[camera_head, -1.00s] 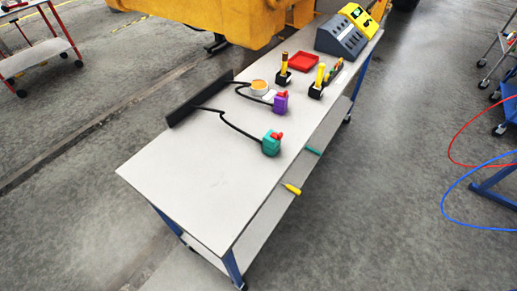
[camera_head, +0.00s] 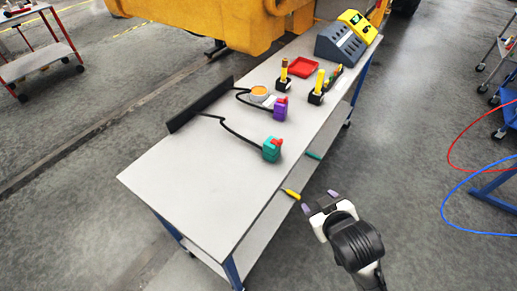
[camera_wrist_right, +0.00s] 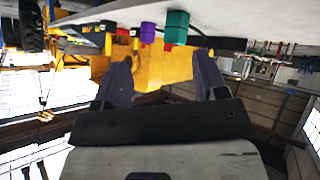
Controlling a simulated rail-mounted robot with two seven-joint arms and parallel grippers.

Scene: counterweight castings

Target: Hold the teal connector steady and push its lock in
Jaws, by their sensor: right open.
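The teal connector (camera_head: 270,152) stands on the workbench (camera_head: 190,180) near its right long edge, with a red lock (camera_head: 278,141) at its top. A black cable runs from it to a dark bar. My right gripper (camera_head: 319,201) is open and empty, beyond the bench's right edge and apart from the connector. In the right wrist view the open fingers (camera_wrist_right: 162,68) show, with the teal connector (camera_wrist_right: 177,27) beyond them. My left gripper is not in view.
A purple connector (camera_head: 280,108) with a red top stands behind the teal one. Beyond are an orange-topped round tub (camera_head: 259,90), yellow-handled tools in black holders, a red tray (camera_head: 303,64) and a grey-yellow console. The near bench top is clear. A yellow-handled tool (camera_head: 291,194) shows by the lower shelf.

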